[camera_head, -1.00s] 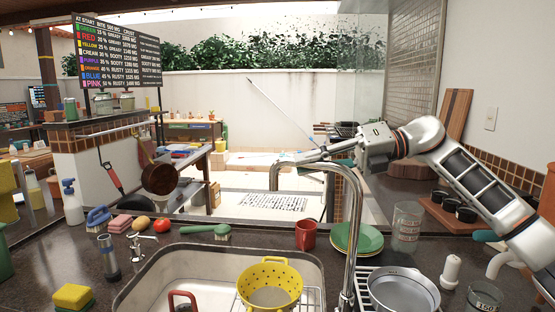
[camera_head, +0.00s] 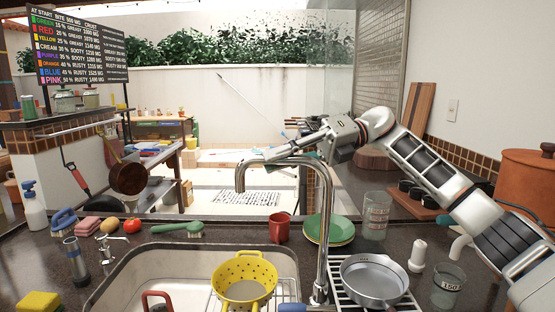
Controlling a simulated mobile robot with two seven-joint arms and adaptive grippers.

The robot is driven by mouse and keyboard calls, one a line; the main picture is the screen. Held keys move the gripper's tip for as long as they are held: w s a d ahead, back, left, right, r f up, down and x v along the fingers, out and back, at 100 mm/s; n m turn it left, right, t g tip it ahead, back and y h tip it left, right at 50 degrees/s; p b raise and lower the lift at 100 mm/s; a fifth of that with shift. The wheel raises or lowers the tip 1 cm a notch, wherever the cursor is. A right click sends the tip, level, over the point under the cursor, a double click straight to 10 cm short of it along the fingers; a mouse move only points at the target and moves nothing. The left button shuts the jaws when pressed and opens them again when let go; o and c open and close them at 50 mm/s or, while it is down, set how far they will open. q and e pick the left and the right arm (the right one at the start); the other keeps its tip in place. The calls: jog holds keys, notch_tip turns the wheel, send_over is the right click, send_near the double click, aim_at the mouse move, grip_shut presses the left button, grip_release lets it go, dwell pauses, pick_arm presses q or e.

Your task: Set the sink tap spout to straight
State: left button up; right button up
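The tall chrome sink tap (camera_head: 324,235) rises behind the sink's right part. Its arched spout reaches left in the picture, with the downturned outlet (camera_head: 240,181) above the sink's back edge. My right gripper (camera_head: 268,154) comes in from the right, its fingers lying along the top of the arch. The fingers overlap the spout in the picture; I cannot tell whether they touch it or how far apart they are. My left gripper is not in view.
The sink (camera_head: 160,262) holds a yellow colander (camera_head: 245,272). A steel pan (camera_head: 374,279) sits on the rack to the right. A red mug (camera_head: 280,227), green plates (camera_head: 328,229) and a glass (camera_head: 376,215) stand close behind the tap. Open air surrounds the spout's left side.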

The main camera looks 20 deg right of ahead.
jog(key=o, duration=0.3)
jog(key=shift+o, duration=0.2)
jog(key=v, duration=1.2)
